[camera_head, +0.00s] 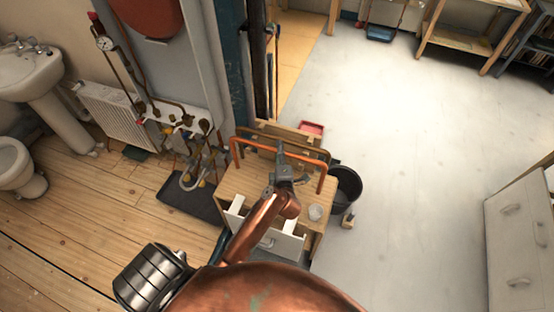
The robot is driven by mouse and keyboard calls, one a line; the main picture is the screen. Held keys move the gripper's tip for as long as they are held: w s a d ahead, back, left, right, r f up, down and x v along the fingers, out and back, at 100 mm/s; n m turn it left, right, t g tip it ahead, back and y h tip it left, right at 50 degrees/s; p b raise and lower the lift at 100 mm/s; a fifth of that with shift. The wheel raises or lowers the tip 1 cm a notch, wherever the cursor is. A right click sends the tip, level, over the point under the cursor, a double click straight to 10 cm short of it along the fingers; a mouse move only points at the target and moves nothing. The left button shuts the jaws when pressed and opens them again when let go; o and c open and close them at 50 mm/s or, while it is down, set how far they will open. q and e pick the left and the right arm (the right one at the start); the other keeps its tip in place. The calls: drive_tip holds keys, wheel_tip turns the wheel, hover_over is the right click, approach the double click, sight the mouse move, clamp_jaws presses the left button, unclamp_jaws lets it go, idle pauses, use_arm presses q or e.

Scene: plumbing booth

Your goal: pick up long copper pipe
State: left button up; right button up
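A long orange copper pipe (303,157) with bent-down ends lies across the top of a small wooden cabinet (233,183) in the head view. My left gripper (281,153) is over the middle of the pipe and overlaps it in the picture. The gripper is small and seen from behind, so I cannot tell whether its fingers are apart or closed on the pipe. They hide a short stretch of the pipe's middle. My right gripper is not in view.
The cabinet has a white drawer front (283,244) and a small clear cup (315,212) on top. A black bucket (346,187) stands to its right, a red tray (311,128) behind. Pipes and valves (188,130) are at left. The grey floor (420,150) at right is clear.

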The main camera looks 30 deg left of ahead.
use_arm(q)
drive_tip(key=shift+c, duration=0.2)
clamp_jaws()
idle(0.6)
